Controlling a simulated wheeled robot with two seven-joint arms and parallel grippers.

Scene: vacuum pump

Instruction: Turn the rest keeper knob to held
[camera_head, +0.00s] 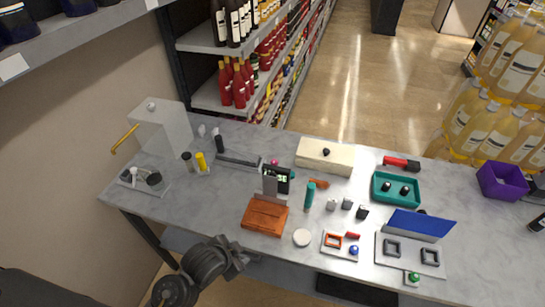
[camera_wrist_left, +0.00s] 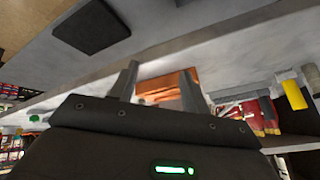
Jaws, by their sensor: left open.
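I cannot tell for sure which part is the rest keeper knob. A small green knob (camera_head: 413,278) sits on a plate at the front right edge of the table. A blue knob (camera_head: 354,251) sits on a small white plate to its left. My left arm (camera_head: 205,270) comes in at the lower left, in front of the table edge and apart from both knobs. My left gripper (camera_wrist_left: 160,88) is open and empty in the left wrist view, with the orange-brown block (camera_wrist_left: 166,85) seen beyond its fingers. My right gripper is not in view.
The grey table (camera_head: 215,210) holds the orange-brown block (camera_head: 265,216), a teal tray (camera_head: 377,199), a white box (camera_head: 310,160), a tilted blue panel (camera_head: 420,224) and a purple bin (camera_head: 500,182).

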